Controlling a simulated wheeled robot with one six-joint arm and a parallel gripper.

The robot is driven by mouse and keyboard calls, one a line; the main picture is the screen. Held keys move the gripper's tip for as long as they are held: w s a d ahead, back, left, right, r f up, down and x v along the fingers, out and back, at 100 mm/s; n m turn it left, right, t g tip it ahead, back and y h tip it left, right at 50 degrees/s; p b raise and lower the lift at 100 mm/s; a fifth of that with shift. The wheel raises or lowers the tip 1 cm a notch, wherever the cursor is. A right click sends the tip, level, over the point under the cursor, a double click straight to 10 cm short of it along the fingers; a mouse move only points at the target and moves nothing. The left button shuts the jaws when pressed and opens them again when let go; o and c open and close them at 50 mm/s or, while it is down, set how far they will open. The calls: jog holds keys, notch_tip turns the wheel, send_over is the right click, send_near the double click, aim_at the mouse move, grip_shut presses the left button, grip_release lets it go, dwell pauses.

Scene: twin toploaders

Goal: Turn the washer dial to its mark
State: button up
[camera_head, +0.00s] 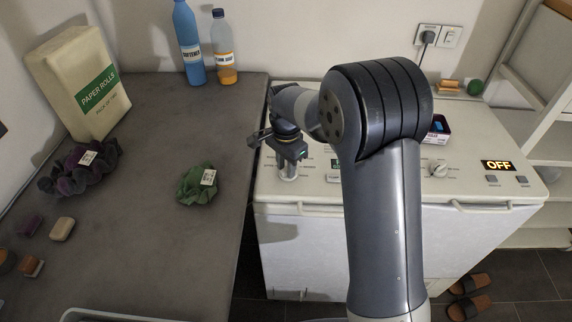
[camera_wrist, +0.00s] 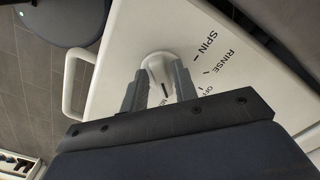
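The washer dial (camera_head: 288,173) is a white round knob on the left part of the white machine's top panel. In the wrist view the dial (camera_wrist: 157,67) lies between the fingertips, with black words such as SPIN and RINSE printed to its right. My gripper (camera_head: 289,158) points down just over the dial. In the wrist view my gripper (camera_wrist: 160,80) has its two grey fingers apart, one at each side of the dial. I cannot tell whether they touch it. The fingers hide part of the printed scale, and I cannot make out the mark.
A second dial (camera_head: 438,169) and a display reading OFF (camera_head: 497,165) are on the right of the panel. A dark counter (camera_head: 150,215) at left holds a green scrunchie (camera_head: 196,184), bottles and a paper rolls pack (camera_head: 80,85). My arm hides the panel's middle.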

aim_at(286, 169)
jog(key=shift+o, duration=0.9)
notch_tip(286, 169, up, 11)
jog(key=shift+f, duration=0.25)
notch_tip(286, 169, down, 11)
jog(key=shift+r, duration=0.15)
dwell(0.3)
jog(key=shift+r, duration=0.15)
